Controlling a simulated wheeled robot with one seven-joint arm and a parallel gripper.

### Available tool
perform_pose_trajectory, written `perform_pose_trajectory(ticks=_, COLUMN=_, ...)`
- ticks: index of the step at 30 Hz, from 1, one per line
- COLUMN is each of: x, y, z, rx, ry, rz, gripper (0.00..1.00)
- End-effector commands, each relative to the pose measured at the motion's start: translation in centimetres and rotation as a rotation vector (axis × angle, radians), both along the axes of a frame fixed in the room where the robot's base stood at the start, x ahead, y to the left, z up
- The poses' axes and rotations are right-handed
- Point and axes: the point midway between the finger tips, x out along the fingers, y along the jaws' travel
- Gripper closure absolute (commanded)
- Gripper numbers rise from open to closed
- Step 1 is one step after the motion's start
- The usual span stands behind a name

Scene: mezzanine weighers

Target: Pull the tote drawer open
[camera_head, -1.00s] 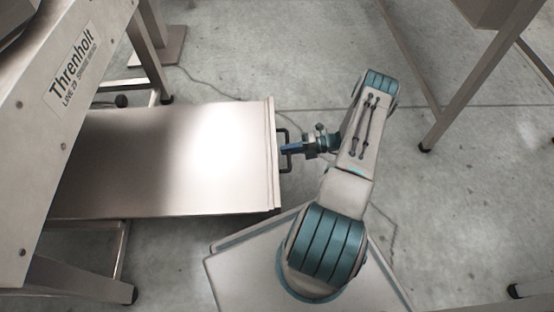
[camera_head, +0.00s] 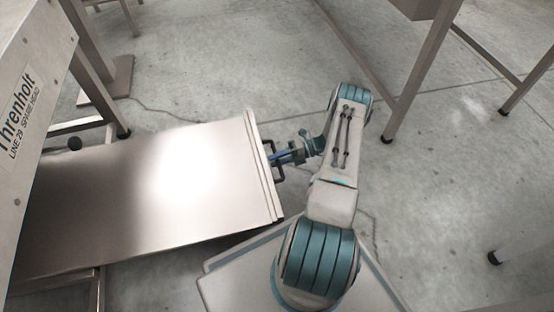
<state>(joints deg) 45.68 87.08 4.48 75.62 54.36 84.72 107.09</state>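The tote drawer (camera_head: 150,190) is a wide, flat-looking metal drawer that stands well out from under the machine marked "Threnholt" (camera_head: 22,105). Its top is bright with glare. A dark bracket handle (camera_head: 268,147) sits on its right-hand front face. My gripper (camera_head: 276,157), with blue fingers, is at this handle and appears shut on its bar. The fingertips are small and partly hidden by the handle. The drawer's rear end is hidden under the machine.
Machine legs (camera_head: 97,75) stand behind the drawer at the upper left. Concrete floor (camera_head: 430,190) is clear right of my arm.

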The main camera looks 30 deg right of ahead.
Motion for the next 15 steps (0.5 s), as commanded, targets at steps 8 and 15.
perform_pose_trajectory(ticks=8, x=0.0, y=-0.2, z=0.1, rx=0.001, ry=-0.001, rz=-0.005, gripper=0.68)
perform_pose_trajectory(ticks=15, x=-0.6, y=-2.9, z=0.8, rx=0.000, ry=-0.002, rz=-0.009, gripper=0.68)
